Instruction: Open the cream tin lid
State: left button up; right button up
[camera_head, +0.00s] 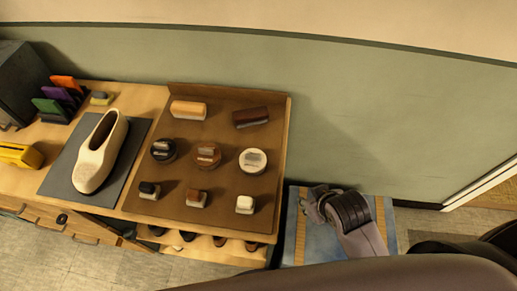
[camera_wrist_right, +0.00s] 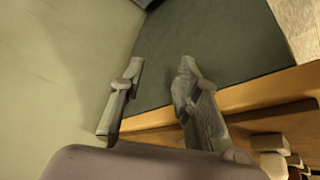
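The cream tin (camera_head: 253,160) is a round, pale tin with a dark side, at the right end of the middle row on the brown tray (camera_head: 222,209). Its lid is on, with a grey raised patch on top. My right gripper (camera_head: 307,205) is to the right of the tray, apart from the tin. In the right wrist view its two fingers (camera_wrist_right: 160,70) are spread with nothing between them. I cannot make out the tin in that view. My left gripper is not in view.
A black tin (camera_head: 163,150) and a brown tin (camera_head: 207,154) stand left of the cream one. Brushes sit in front and behind, including a dark brown one (camera_head: 250,117). A pale shoe (camera_head: 101,153) lies on a grey mat (camera_head: 58,181). The green wall (camera_head: 330,120) rises behind.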

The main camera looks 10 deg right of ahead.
jog(key=w+a+r+n+t+y, duration=0.2)
jog(key=w+a+r+t, duration=0.3)
jog(key=r, duration=0.5)
jog(key=w+a+r+n+t+y, duration=0.1)
jog(key=w+a+r+n+t, duration=0.15)
jog(key=w+r, duration=0.65)
jog(key=w+a+r+n+t+y, duration=0.2)
jog(key=w+a+r+t, duration=0.3)
jog(key=r, duration=0.6)
jog(key=s+a+r+n+y, duration=0.4)
jog(key=a+r+n+y, duration=0.7)
jog(key=r, duration=0.3)
jog(key=s+a+r+n+g+y, duration=0.3)
jog(key=s+a+n+g+y, duration=0.7)
jog(key=n+g, duration=0.7)
jog(key=s+f+n+g+h, duration=0.3)
jog(key=s+n+g+h, duration=0.1)
jog(key=n, duration=0.2)
jog(key=n+t+h, duration=0.3)
jog(key=n+h, duration=0.4)
jog(key=h, duration=1.5)
send_near(259, 156)
notch_tip(259, 156, down, 8)
jog(key=p, duration=0.6)
jog(key=shift+s+a+f, duration=0.15)
jog(key=shift+f, duration=0.45)
